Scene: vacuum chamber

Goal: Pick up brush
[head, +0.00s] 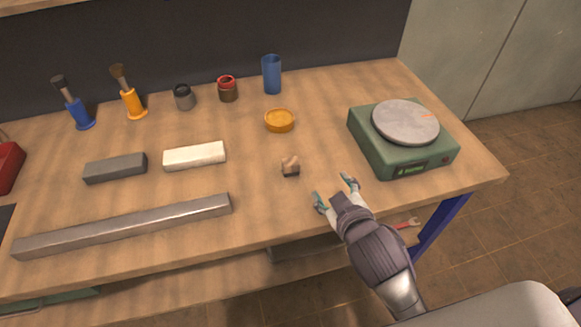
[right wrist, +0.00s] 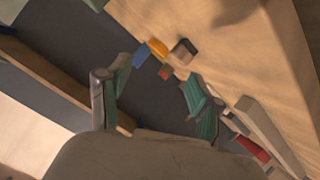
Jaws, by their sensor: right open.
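Two brushes stand upright at the back left of the table in the head view. One dark-bristled brush (head: 60,84) is in a blue holder (head: 78,114). The other brush (head: 120,76), with brown bristles, is in an orange holder (head: 133,103). My right gripper (head: 334,193) is open and empty above the table's front edge, far to the right of both brushes. Its spread teal fingers also show in the right wrist view (right wrist: 157,84), where I cannot make out a brush. My left gripper is not in view.
A small brown and black block (head: 290,166) lies just left of my right gripper. A green scale (head: 385,154) stands to the right. Behind are an orange dish (head: 279,121), a blue cup (head: 271,75) and two small jars. Bars (head: 125,226) lie at the left.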

